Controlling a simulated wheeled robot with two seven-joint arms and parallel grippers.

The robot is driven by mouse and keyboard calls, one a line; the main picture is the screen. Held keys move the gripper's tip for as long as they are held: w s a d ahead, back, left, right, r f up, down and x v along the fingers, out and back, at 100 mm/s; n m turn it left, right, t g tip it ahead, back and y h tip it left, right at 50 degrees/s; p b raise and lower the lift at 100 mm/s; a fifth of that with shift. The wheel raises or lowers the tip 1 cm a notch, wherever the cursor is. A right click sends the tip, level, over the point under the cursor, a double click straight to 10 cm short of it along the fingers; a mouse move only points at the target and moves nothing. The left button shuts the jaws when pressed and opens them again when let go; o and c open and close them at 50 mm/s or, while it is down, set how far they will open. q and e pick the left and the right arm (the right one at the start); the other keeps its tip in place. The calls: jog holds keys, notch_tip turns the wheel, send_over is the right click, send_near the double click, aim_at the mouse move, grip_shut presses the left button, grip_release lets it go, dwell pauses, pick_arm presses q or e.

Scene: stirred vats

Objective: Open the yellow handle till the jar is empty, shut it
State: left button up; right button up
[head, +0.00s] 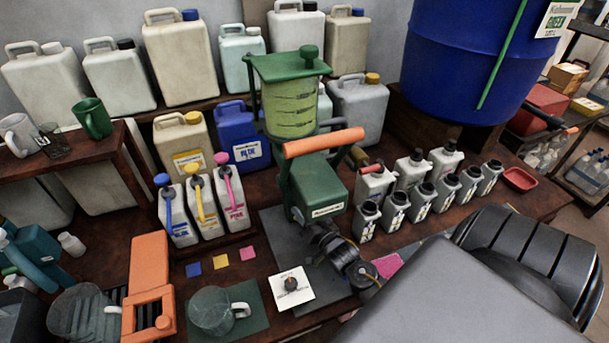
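The yellow handle (199,205) is on the middle one of three small white jugs at the left centre, between a blue-handled and a pink-handled jug. It stands roughly upright along the jug's front. A clear jar (290,112) with level marks and yellowish-green contents sits under a green lid in a green machine (320,187) with an orange bar. A dark jointed mechanism at the front centre appears to be my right gripper (322,246), in front of the machine and apart from the yellow handle. Its fingers are too dark to tell open from shut. My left gripper is not in view.
A glass mug (213,312) stands on a green mat at the front. A white plate with a black knob (290,284) lies right of it. An orange frame (149,285) stands at the left. Several small grey jugs line the right, beneath a blue drum (465,60).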

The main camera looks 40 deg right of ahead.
grip_shut()
jog(key=shift+f+m, duration=0.1)
jog(key=shift+m, duration=0.2)
jog(key=m, duration=0.3)
jog(key=m+t, duration=0.1)
jog(key=m, duration=0.2)
jog(key=shift+f+h+b, duration=0.2)
jog(key=shift+h+b, duration=0.2)
jog(key=m, duration=0.3)
jog(key=m+h, duration=0.1)
jog(key=m, duration=0.1)
jog(key=shift+f+m+t+h, duration=0.15)
jog(key=shift+m+t+h, duration=0.15)
jog(key=shift+m+t, duration=0.1)
jog(key=shift+m, duration=0.3)
